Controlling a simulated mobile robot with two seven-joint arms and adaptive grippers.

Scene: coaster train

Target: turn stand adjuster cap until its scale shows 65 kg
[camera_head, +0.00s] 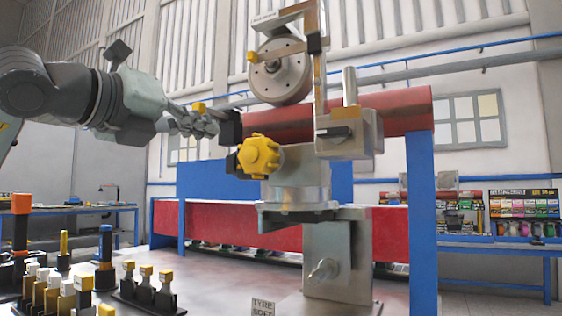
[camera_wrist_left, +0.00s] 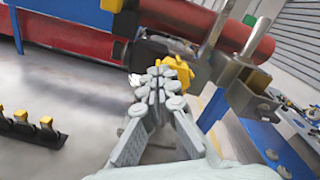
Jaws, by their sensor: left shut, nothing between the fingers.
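The stand (camera_head: 338,250) is a grey metal assembly on the table, with a round wheel (camera_head: 281,76) at its top. A yellow lobed knob (camera_head: 259,156), which looks like the adjuster cap, sticks out at its left side. No scale reading can be made out. My left gripper (camera_head: 212,127) is shut and empty, up and left of the yellow knob. In the left wrist view its closed fingertips (camera_wrist_left: 164,72) overlap the yellow cap (camera_wrist_left: 182,70) behind them; I cannot tell whether they touch. My right gripper is not in view.
Black racks of yellow-topped pieces (camera_head: 146,285) and upright tools (camera_head: 105,255) stand at the table's front left. A red horizontal beam (camera_head: 400,107) on blue posts (camera_head: 421,210) runs behind the stand. A small sign (camera_head: 263,307) is at the front edge.

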